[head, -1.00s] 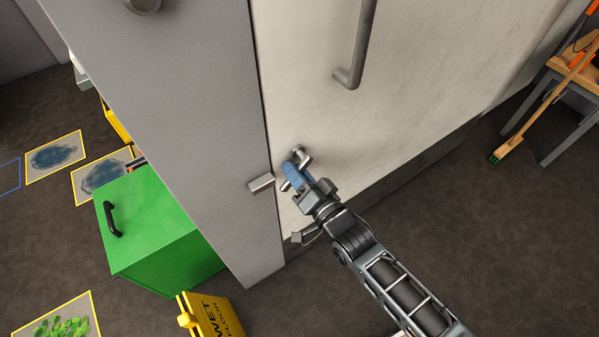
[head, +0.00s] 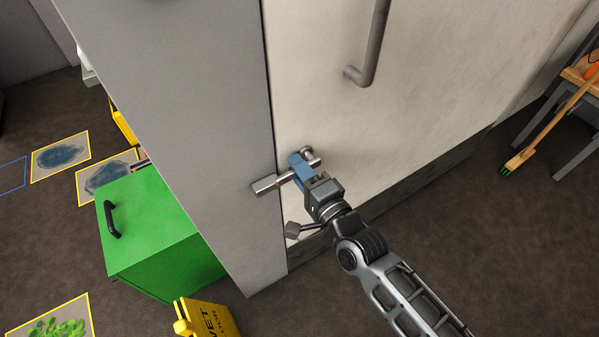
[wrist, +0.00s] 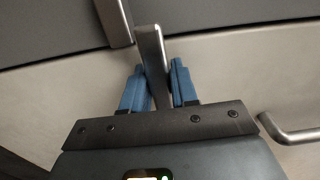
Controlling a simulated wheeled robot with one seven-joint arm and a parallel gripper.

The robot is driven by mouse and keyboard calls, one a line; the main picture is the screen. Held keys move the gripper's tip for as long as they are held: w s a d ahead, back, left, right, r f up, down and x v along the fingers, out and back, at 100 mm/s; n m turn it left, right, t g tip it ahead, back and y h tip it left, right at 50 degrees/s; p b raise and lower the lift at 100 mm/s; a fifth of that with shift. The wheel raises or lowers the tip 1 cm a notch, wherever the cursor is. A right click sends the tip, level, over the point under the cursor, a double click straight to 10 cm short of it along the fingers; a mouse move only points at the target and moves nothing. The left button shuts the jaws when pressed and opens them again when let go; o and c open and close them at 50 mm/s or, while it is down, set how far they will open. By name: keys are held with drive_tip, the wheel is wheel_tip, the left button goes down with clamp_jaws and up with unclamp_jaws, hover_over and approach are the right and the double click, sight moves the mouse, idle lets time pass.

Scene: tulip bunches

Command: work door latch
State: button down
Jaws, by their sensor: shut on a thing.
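The metal door latch (head: 313,161) is on the pale door (head: 400,110), low and near its left edge. A metal catch (head: 265,186) sits on the grey frame beside it. My gripper (head: 298,166) has blue fingers and is shut on the latch bar. In the wrist view the latch bar (wrist: 153,50) stands between the blue fingers (wrist: 157,80), its end reaching the dark gap by the catch (wrist: 113,20). The fingers hide part of the bar in the head view, and I cannot tell whether it is seated in the catch.
A grey pull handle (head: 367,60) sticks out from the door above the latch. A green cabinet (head: 155,235) and a yellow wet-floor sign (head: 207,318) stand at left. A broom (head: 548,120) leans on a stool at right. The floor right of my arm is clear.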

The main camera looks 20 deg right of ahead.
drive_tip(key=shift+m, duration=0.3)
drive_tip(key=c, duration=1)
unclamp_jaws()
drive_tip(key=shift+o, duration=0.2)
drive_tip(key=shift+s, duration=0.1)
drive_tip(key=s, duration=0.7)
drive_tip(key=shift+s+d, duration=0.35)
drive_tip(key=shift+d, duration=0.1)
drive_tip(key=s+d+r+n+g, duration=0.1)
drive_tip(key=s+r+n, duration=0.3)
drive_tip(key=s, duration=0.6)
drive_tip(key=s+d+r+n+g+h, duration=0.1)
drive_tip(key=s+r+n, duration=0.3)
drive_tip(key=s+n, duration=0.3)
drive_tip(key=s+r+n+g+h, duration=0.1)
drive_tip(key=s+r+n, duration=0.2)
drive_tip(key=s, duration=1)
drive_tip(key=n, duration=0.3)
drive_tip(key=shift+d+r, duration=0.4)
